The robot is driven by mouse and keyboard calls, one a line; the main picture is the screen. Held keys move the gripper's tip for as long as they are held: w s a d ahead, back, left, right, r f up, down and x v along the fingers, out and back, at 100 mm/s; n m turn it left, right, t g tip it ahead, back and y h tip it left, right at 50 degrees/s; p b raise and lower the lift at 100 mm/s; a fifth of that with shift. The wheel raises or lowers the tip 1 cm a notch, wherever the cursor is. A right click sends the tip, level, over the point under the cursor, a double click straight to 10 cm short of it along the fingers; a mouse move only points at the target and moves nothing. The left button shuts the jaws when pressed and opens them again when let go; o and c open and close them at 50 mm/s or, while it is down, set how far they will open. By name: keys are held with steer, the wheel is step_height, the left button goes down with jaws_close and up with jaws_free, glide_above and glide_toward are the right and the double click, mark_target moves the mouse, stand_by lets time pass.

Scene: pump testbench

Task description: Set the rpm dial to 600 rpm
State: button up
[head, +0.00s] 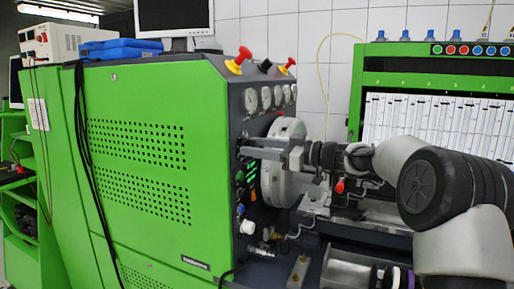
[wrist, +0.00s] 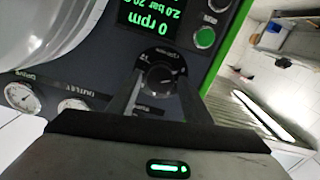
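The rpm dial (wrist: 161,73) is a round black knob on the dark control panel, with pale markings around it. It shows in the wrist view, which sees the panel upside down. The green display (wrist: 150,22) beside it reads 0 rpm and 2.0 bar. My gripper (wrist: 159,84) is open, with one finger on each side of the dial. I cannot tell whether the fingertips touch it. In the head view my gripper (head: 243,147) reaches left to the panel of the green testbench (head: 150,190), and the dial is hidden there.
A green button (wrist: 205,37) sits near the dial on the panel. Gauges (wrist: 22,96) and a large pale disc (wrist: 50,30) are close by. In the head view, red-and-yellow knobs (head: 239,60) top the panel, and pump parts lie below my arm.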

steer(key=c, duration=0.8)
